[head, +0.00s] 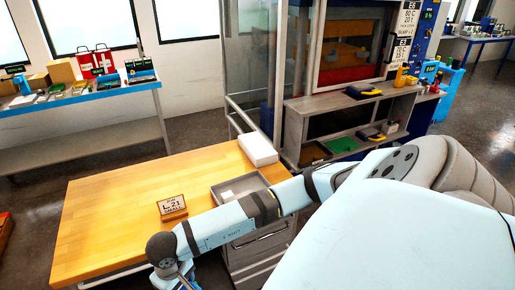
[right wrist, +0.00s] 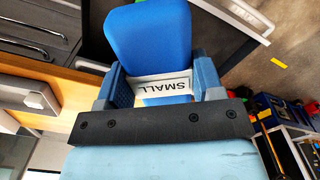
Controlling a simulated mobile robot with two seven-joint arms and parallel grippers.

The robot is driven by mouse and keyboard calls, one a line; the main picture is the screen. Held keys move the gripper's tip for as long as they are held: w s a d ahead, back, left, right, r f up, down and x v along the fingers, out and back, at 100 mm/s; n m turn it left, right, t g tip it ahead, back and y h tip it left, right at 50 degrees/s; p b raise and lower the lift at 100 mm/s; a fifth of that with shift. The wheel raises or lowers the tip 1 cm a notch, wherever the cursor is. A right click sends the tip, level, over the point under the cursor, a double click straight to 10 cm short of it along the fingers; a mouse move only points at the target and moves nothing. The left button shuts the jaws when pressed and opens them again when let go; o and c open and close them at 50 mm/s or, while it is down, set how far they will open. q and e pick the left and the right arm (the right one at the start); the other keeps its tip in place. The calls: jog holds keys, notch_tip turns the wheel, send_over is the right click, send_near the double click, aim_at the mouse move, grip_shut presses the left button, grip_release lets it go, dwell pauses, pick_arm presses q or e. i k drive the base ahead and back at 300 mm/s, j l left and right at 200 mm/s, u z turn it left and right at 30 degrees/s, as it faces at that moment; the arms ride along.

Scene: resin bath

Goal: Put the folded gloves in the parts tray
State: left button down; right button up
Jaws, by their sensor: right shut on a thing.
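My right gripper (right wrist: 160,88) is shut on a blue folded bundle, the folded gloves (right wrist: 148,38), with a white band reading SMALL around it. In the right wrist view the two fingers press on its sides and it sticks out beyond them. In the head view the right arm reaches across to the lower left, and its gripper is mostly cut off at the bottom edge; the gloves cannot be made out there. A grey shallow tray (head: 246,181), which looks like the parts tray, sits at the wooden table's right side with a small whitish item in it. My left gripper is not in view.
The wooden table (head: 110,210) is largely clear. Drawers (head: 255,250) are below the tray. My forearm passes in front of the tray's near side.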

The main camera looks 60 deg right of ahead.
aim_at(253, 191)
jog(key=k+l, duration=0.55)
jog(key=l, duration=1.1)
jog(key=i+l, duration=0.15)
jog(key=l, duration=0.25)
jog(key=i+l, duration=0.15)
jog(key=l, duration=0.25)
jog(key=i+l, duration=0.15)
jog(key=l, duration=0.25)
